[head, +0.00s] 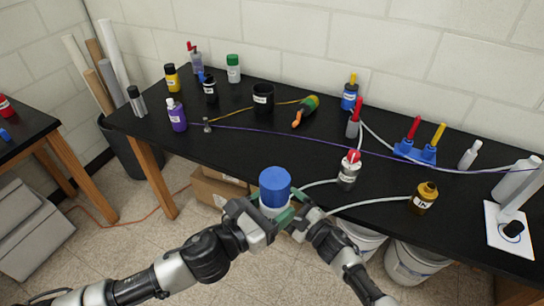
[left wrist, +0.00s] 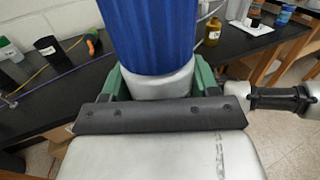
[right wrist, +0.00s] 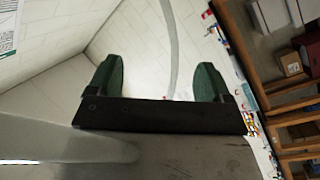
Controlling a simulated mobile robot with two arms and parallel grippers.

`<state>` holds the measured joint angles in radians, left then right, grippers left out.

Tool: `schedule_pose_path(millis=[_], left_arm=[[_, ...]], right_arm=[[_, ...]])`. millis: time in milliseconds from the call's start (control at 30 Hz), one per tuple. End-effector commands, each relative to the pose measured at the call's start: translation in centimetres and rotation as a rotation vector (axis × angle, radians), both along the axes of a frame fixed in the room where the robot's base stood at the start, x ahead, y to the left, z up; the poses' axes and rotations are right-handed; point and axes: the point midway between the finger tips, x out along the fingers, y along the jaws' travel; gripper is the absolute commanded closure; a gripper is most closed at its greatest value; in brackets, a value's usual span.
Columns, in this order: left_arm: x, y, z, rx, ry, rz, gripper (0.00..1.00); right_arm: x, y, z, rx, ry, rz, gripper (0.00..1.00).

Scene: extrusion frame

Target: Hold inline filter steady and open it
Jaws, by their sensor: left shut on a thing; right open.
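The inline filter, a ribbed blue cylinder (head: 275,186) over a pale grey collar, is upright in front of the bench in the head view. It fills the top of the left wrist view (left wrist: 155,30). My left gripper (head: 270,212) is shut on the grey collar (left wrist: 160,84), with its green fingers on either side. My right gripper (head: 300,211) is just right of the filter in the head view. In the right wrist view its green fingers (right wrist: 160,80) are wide apart with nothing between them. The filter's underside is hidden by the grippers.
The black bench (head: 255,141) holds bottles, a black cup (head: 263,98), a screwdriver (head: 305,110) and a blue stand with red and yellow handles (head: 415,150). A red-capped bottle (head: 348,170) and amber bottle (head: 424,198) stand near the front edge. White buckets (head: 410,264) are below.

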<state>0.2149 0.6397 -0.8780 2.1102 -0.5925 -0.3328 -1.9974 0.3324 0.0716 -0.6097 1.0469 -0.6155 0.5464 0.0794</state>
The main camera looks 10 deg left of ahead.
Motion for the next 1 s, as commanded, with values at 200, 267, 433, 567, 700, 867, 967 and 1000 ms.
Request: schedule_pose_path(millis=[200, 267, 433, 567, 700, 867, 967, 1000], left_arm=[[0.0, 0.0, 0.1, -0.001, -0.001, 0.0, 1.0], [0.0, 0.0, 0.1, -0.001, -0.001, 0.0, 1.0], [0.0, 0.0, 0.1, -0.001, -0.001, 0.0, 1.0], [0.0, 0.0, 0.1, -0.001, -0.001, 0.0, 1.0], [0.0, 0.0, 0.1, -0.001, -0.001, 0.0, 1.0], [0.0, 0.0, 0.0, -0.001, -0.001, 0.0, 1.0], [0.0, 0.0, 0.0, -0.001, -0.001, 0.0, 1.0], [0.0, 0.0, 0.0, -0.001, -0.001, 0.0, 1.0]], right_arm=[[0.6, 4.1, 10.6, -0.148, -0.459, 0.328, 0.2], [0.2, 5.1, 13.5, -0.231, -0.621, 0.455, 0.2], [-1.8, 6.1, 19.3, -0.554, -1.04, 0.862, 0.2], [-3.4, 5.7, 22.6, -0.829, -1.211, 1.164, 0.2], [-6.1, 5.3, 25.8, -1.13, -1.229, 1.443, 0.2], [-9.2, 4.4, 28.0, -1.453, -1.123, 1.626, 0.2], [-10.4, 3.7, 28.7, -1.608, -1.051, 1.669, 0.2], [-10.7, 3.4, 28.9, -1.654, -1.027, 1.679, 0.2]])
